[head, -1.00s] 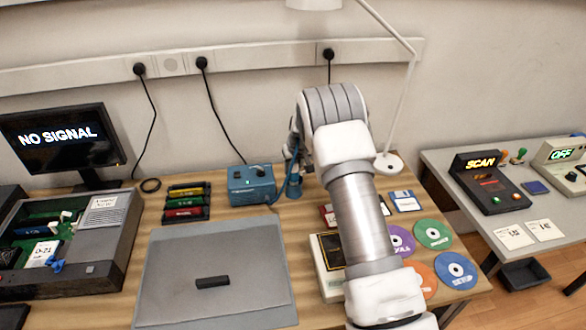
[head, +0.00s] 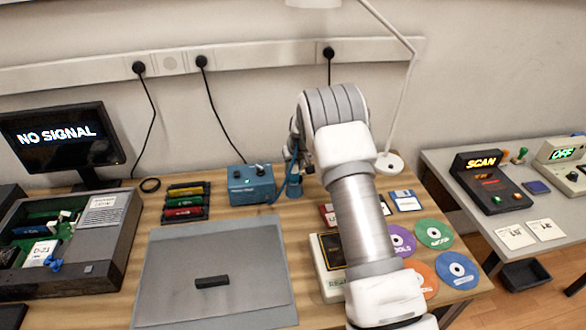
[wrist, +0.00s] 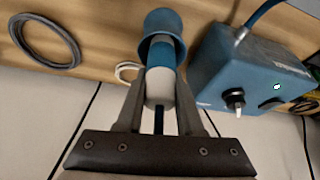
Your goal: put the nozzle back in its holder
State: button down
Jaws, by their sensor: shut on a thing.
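My gripper (wrist: 160,98) is shut on the nozzle (wrist: 160,86), a white and blue cylinder with a thin black part, in the wrist view. The blue holder (wrist: 165,20), a flared cup, is directly in line with the nozzle's blue end. That end overlaps the cup's rim in the picture; I cannot tell how far it sits inside. In the head view the holder (head: 294,189) stands on the bench just right of the blue control box. My arm hides most of the gripper and nozzle there.
The blue control box (head: 251,184) with a knob stands close to the holder; it also shows in the wrist view (wrist: 255,65). A grey mat (head: 215,255) lies at the front. Discs (head: 433,234) and floppies (head: 405,200) lie right of my arm. A lamp base (head: 390,163) stands behind.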

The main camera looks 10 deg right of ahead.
jog(key=shift+f, duration=0.15)
jog(key=shift+c, duration=1.1)
grip_release()
jog(key=shift+r+p, duration=1.6)
jog(key=shift+r, duration=2.4)
